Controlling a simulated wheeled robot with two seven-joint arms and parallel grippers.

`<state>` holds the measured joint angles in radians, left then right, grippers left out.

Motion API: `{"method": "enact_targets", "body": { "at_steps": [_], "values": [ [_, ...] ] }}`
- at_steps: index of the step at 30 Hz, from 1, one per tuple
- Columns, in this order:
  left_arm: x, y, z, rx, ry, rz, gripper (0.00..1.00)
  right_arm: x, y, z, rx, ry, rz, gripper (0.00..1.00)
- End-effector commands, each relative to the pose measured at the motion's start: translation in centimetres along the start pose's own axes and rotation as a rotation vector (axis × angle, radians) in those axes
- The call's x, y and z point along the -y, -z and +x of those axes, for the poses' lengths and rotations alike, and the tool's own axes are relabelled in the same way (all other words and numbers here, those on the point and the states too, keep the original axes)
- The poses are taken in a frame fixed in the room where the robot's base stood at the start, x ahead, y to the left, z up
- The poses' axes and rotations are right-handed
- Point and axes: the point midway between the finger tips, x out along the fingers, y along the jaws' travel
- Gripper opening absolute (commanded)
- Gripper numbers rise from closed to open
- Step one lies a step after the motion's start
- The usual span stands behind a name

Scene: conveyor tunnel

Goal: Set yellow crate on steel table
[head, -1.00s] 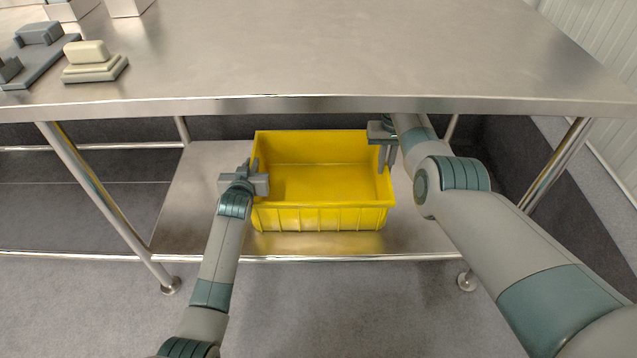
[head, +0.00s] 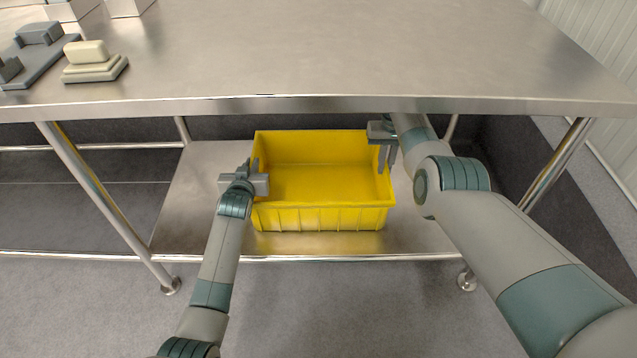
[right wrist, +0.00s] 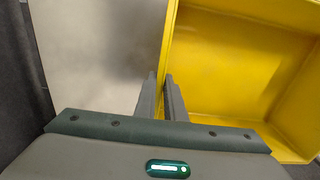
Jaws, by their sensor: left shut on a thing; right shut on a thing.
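The yellow crate (head: 320,218) is upright and looks empty. It is on or just over the lower shelf of the steel table (head: 330,60), under the tabletop. My left gripper (head: 256,180) is shut on the crate's left wall. My right gripper (head: 386,158) is shut on the crate's right wall. In the right wrist view, the right fingers (right wrist: 163,85) straddle the rim of the crate (right wrist: 235,60). Whether the crate's underside touches the shelf cannot be told.
The lower shelf (head: 185,210) shows bare metal on both sides. The tabletop's front edge (head: 320,106) overhangs the crate. A cream stacked block (head: 92,62) and grey parts (head: 40,45) sit at the tabletop's left. The tabletop's middle and right are clear.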

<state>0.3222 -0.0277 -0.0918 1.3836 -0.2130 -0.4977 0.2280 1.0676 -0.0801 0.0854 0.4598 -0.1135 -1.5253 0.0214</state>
Motion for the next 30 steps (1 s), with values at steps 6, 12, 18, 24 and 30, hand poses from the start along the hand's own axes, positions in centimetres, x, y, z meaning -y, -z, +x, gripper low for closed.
{"method": "enact_targets", "body": {
  "at_steps": [6,12,18,24,30],
  "values": [
    [0.0,-0.1,0.0,0.001,0.001,0.002,0.00,0.0,-0.1,0.0,0.002,-0.002,-0.001,0.00],
    [0.0,0.2,0.0,-0.003,0.000,0.002,0.00,0.0,0.0,-0.1,0.000,-0.002,-0.001,0.00],
    [0.0,0.5,-0.1,-0.003,0.000,0.002,0.00,0.0,0.0,-0.4,0.000,-0.002,-0.001,0.00],
    [0.0,1.4,-0.4,-0.003,0.000,0.002,0.00,0.0,0.0,-1.3,0.000,-0.001,-0.001,0.00],
    [0.0,2.7,-0.9,-0.004,0.000,0.002,0.00,0.0,0.0,-2.7,0.000,-0.001,0.000,0.00]
  ]
}}
